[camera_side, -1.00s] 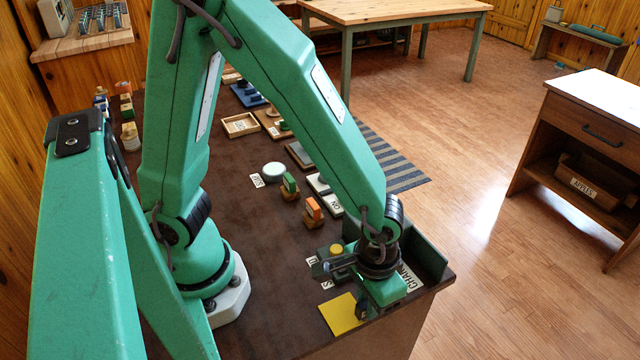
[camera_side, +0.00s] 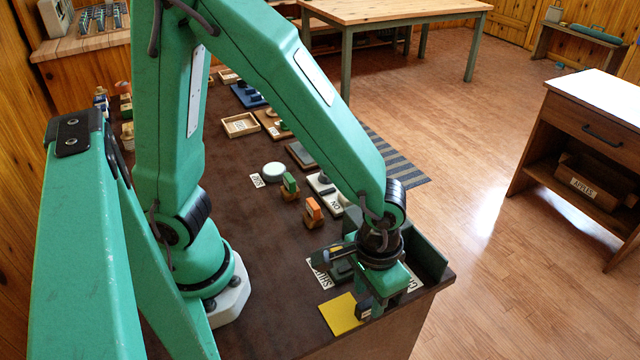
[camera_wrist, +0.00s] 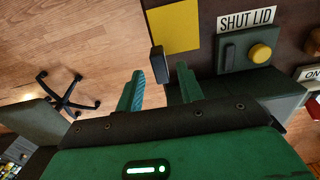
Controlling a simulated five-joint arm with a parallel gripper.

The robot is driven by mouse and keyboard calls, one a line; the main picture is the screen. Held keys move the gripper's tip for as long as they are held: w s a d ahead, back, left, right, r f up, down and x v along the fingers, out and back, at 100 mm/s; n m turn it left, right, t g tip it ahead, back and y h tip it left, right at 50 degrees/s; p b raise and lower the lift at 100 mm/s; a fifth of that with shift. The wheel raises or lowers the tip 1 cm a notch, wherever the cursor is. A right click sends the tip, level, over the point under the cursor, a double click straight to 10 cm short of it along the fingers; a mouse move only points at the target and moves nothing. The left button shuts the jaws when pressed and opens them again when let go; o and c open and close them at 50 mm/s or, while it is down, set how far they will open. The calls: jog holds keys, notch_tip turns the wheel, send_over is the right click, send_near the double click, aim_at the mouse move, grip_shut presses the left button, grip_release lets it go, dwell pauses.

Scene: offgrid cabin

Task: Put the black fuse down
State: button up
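The black fuse (camera_wrist: 160,66) shows in the wrist view just ahead of the gap between my fingers, overlapping the near edge of the yellow pad (camera_wrist: 176,22). In the side view the fuse (camera_side: 364,312) is at the right corner of the yellow pad (camera_side: 341,314), partly hidden by my gripper. In the side view my gripper (camera_side: 378,300) hangs low over the table corner. I cannot tell whether the fuse's whole base is on the pad.
A yellow button (camera_wrist: 261,53) on a dark box sits below the SHUT LID label (camera_wrist: 247,19). A green-walled box (camera_side: 428,262) stands at the table corner beside my gripper. Orange (camera_side: 313,210) and green (camera_side: 289,182) blocks stand farther back. The table edge is close.

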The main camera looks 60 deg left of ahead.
aim_at(368, 302)
notch_tip(368, 302, up, 10)
jog(key=shift+f, duration=0.2)
dwell(0.8)
jog(key=s+a+r+t, duration=0.1)
jog(key=a+r, duration=0.3)
jog(key=a, duration=0.5)
jog(key=s+a+r+t, duration=0.1)
jog(key=a+r+t, duration=0.3)
jog(key=a, duration=0.6)
jog(key=shift+r+t, duration=0.3)
jog(key=shift+r, duration=0.35)
